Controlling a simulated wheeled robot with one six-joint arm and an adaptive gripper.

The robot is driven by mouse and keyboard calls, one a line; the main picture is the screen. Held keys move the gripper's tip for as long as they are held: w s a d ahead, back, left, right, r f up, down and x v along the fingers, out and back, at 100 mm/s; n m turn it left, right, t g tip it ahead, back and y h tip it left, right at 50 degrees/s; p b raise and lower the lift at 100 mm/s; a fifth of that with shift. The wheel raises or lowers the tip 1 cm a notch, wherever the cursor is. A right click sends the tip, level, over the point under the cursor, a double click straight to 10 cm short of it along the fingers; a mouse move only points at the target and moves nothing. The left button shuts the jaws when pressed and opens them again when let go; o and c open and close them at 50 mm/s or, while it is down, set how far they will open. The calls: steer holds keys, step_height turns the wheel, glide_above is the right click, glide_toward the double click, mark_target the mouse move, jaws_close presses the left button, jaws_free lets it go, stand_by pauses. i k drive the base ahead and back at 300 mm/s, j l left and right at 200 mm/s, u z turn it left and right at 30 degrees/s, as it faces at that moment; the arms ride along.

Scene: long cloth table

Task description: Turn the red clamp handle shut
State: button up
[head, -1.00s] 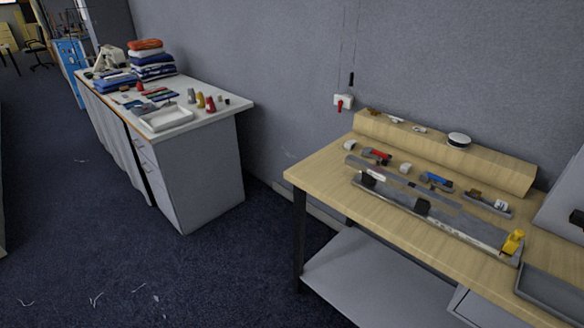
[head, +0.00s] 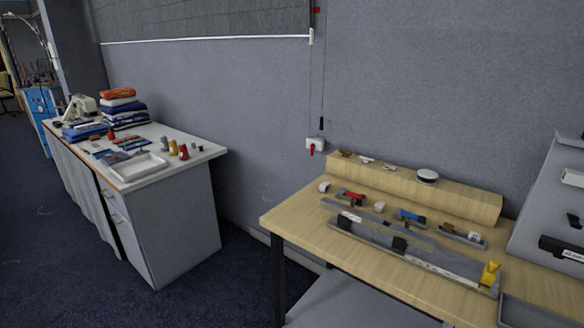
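A small red part (head: 351,196), which looks like the red clamp handle, sits on a dark base near the left end of the wooden bench top (head: 290,218). It is too small to tell whether the handle stands open or shut. A similar blue part (head: 411,216) and a brown one (head: 447,228) sit to its right in the same row. My gripper is not in view.
A long grey rail (head: 378,238) with dark blocks and a yellow piece (head: 489,273) lies in front of the row. A raised wooden ledge (head: 465,199) runs behind it. A white cabinet table (head: 170,225) stands left, with dark floor between.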

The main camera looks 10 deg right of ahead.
mark_target(353, 195)
steer(key=i+j+z, duration=0.15)
steer(key=i+j, duration=0.2)
steer(key=i, duration=0.2)
steer(key=i+j+z, duration=0.15)
steer(key=i+j, duration=0.25)
steer(key=i+j+z, duration=0.1)
steer(key=j, duration=0.4)
steer(key=i+j+z, duration=0.15)
steer(key=j, duration=0.35)
steer(key=i+j+z, duration=0.1)
steer(key=j, duration=0.4)
steer(key=i+j+z, duration=0.15)
steer(key=j, duration=0.35)
steer(key=i+j+z, duration=0.1)
steer(key=j, duration=0.45)
